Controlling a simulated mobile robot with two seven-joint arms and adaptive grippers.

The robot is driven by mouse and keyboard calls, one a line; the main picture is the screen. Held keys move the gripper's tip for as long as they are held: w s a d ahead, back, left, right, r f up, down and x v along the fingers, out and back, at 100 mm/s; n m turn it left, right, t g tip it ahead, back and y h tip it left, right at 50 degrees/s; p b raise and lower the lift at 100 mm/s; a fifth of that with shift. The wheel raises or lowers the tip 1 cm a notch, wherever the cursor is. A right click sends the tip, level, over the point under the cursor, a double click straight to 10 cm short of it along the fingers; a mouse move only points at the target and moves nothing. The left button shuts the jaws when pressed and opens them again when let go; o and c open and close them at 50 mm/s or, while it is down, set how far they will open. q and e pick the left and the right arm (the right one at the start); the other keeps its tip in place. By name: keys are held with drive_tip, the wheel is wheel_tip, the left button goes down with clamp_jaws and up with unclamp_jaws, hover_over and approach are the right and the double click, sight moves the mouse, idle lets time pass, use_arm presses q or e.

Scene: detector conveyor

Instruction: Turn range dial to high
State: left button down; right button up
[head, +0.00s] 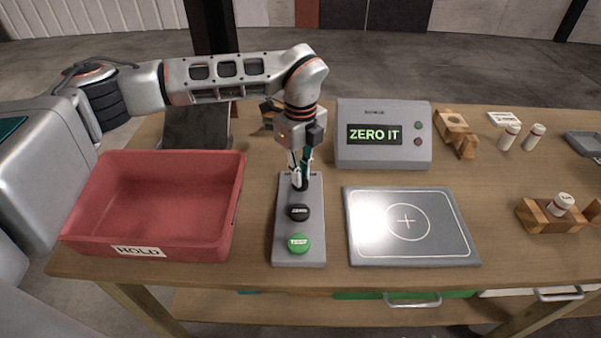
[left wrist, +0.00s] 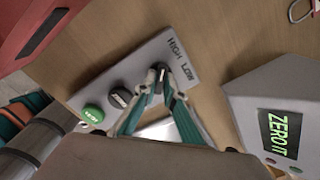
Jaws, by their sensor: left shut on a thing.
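The grey control panel (head: 286,225) lies on the table, with the dark range dial (head: 301,186) at its far end. My left gripper (head: 300,178) points down over this end and is shut on the dial, which its fingers partly hide. In the left wrist view the fingertips (left wrist: 161,76) pinch the dial beside the printed labels HIGH and LOW (left wrist: 183,60). Which label the dial points at cannot be told. My right gripper is in neither view.
A black ZERO button (head: 298,212) and a green button (head: 298,243) sit nearer on the panel. A red HOLD bin (head: 165,240) stands left, a grey plate (head: 460,245) right. The display box (head: 382,158) behind reads ZERO IT.

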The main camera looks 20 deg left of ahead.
use_arm(q)
drive_tip(key=c, duration=2.1)
unclamp_jaws()
drive_tip(key=shift+r, duration=0.1)
drive_tip(key=shift+c, duration=0.2)
drive_tip(key=shift+r, duration=0.1)
wheel_tip(320, 180, up, 12)
